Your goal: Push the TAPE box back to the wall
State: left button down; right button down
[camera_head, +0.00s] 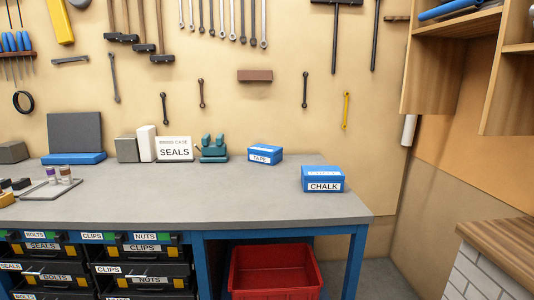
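The TAPE box (265,155) is a small blue box with a white TAPE label. It sits on the grey workbench (200,195) near the back edge, right of the middle, turned a little. The wall (225,120) with hanging tools rises behind it; I cannot tell how wide the gap between box and wall is. Neither of my grippers is in view, and nothing touches the TAPE box.
A blue CHALK box (323,179) stands to the right, nearer the bench's right end. A teal vise-like tool (213,150) and a SEALS case (174,149) stand to the left. A red bin (275,270) is below. The bench in front of the TAPE box is clear.

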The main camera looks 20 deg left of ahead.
aim_at(261, 154)
jog(key=u, duration=0.3)
jog(key=i, duration=1.1)
